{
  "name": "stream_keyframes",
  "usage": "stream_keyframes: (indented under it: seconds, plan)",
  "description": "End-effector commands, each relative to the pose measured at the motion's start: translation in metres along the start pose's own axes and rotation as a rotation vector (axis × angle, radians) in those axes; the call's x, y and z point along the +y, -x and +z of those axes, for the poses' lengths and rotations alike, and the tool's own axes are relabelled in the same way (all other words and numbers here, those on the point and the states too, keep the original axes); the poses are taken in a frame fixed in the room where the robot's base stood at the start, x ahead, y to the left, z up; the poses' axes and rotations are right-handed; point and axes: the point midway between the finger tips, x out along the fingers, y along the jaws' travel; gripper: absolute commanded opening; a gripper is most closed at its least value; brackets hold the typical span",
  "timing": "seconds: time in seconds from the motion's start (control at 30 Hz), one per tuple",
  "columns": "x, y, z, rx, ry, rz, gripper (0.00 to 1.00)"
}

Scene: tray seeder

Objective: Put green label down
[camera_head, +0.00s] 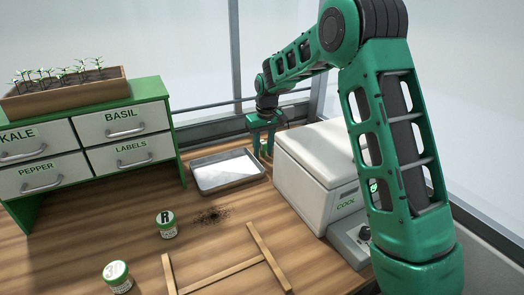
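My gripper (264,151) points down behind the metal tray's right end, beside the left rear corner of the white cooler box. Its two green fingers look a little apart. A small pale and green patch shows near the fingertips, too small to tell whether it is a label in the grip or part of the fingers. I make out no separate green label lying on the wooden bench (130,225).
A metal tray (204,188) with a pale sheet inside lies left of the white box (309,203) marked COOL. A drawer cabinet (84,132) carries a seedling planter (62,98). Two jars (166,231) (117,284), dark soil (210,215) and a wooden frame (222,274) lie in front.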

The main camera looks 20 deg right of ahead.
Motion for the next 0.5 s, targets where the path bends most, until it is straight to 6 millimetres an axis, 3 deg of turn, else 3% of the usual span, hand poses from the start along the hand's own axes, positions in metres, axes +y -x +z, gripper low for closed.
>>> stream_keyframes:
  seconds: [0.27,0.5]
  plan:
    - [0.000,0.016,-0.001,0.003,0.000,0.000,0.34]
    - [0.000,0.063,-0.001,0.005,0.000,0.000,0.34]
